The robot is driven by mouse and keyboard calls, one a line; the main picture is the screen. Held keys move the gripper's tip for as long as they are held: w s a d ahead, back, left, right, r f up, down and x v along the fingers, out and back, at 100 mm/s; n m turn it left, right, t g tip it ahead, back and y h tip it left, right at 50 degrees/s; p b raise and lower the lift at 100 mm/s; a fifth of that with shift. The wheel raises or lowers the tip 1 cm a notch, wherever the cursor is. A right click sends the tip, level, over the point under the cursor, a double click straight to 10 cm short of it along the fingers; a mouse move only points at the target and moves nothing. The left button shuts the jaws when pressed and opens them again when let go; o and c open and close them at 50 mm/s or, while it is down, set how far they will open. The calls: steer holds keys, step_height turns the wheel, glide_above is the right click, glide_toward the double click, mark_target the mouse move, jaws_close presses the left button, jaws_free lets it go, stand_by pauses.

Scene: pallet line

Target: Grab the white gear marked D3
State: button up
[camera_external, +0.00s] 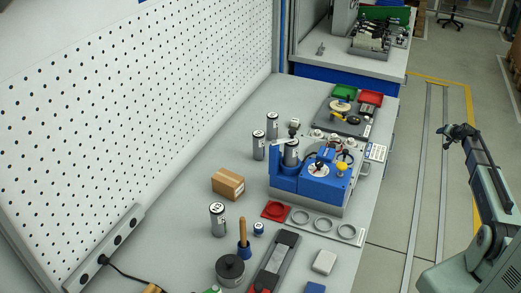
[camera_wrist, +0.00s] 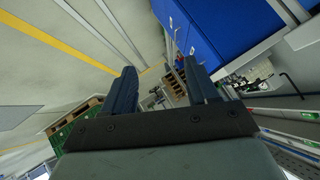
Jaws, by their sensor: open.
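My gripper (camera_external: 448,138) is at the right of the external view, raised over the floor beside the bench and well apart from everything on it. In the wrist view my gripper (camera_wrist: 160,72) has its two dark fingers spread with nothing between them. A pale, gear-like round part (camera_external: 340,105) lies on a dark tray (camera_external: 356,128) toward the bench's far end. It is too small to read any mark, so I cannot tell whether it is the D3 gear. The wrist view shows no gear.
A blue and grey machine (camera_external: 310,178) stands mid-bench. Several silver cylinders (camera_external: 217,220), a cardboard box (camera_external: 228,183), and red (camera_external: 370,97) and green (camera_external: 345,91) bins are around it. A pegboard (camera_external: 140,110) walls the left side. The floor (camera_external: 405,185) between bench and arm is clear.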

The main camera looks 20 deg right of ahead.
steer(key=s+d+r+m+t+h, duration=0.1)
steer(key=d+r+h, duration=0.1)
steer(key=d+r, duration=0.7)
steer(key=d+r+m+t+h, duration=0.1)
steer(key=d+r+h, duration=0.1)
steer(key=d+r, duration=0.7)
steer(key=w+a+r+t, duration=0.15)
steer(key=a+r, duration=0.25)
steer(key=r, duration=0.5)
steer(key=w+a+n+g+y, duration=0.1)
steer(key=w+a+n+y, duration=0.15)
steer(key=w+a, duration=0.5)
steer(key=w+a+n+y, duration=0.2)
steer(key=w+a+n, duration=0.15)
steer(key=a, duration=0.75)
steer(key=n+g+y, duration=0.6)
steer(key=n+g, duration=0.3)
steer(key=n, duration=0.5)
glide_toward(317, 131)
steer(key=x, duration=0.3)
steer(key=shift+w+d+f+t, duration=0.1)
steer(key=shift+d+f+t, duration=0.05)
steer(key=shift+d+t, duration=0.1)
steer(key=shift+a+x, duration=0.2)
steer(key=shift+x, duration=2.5)
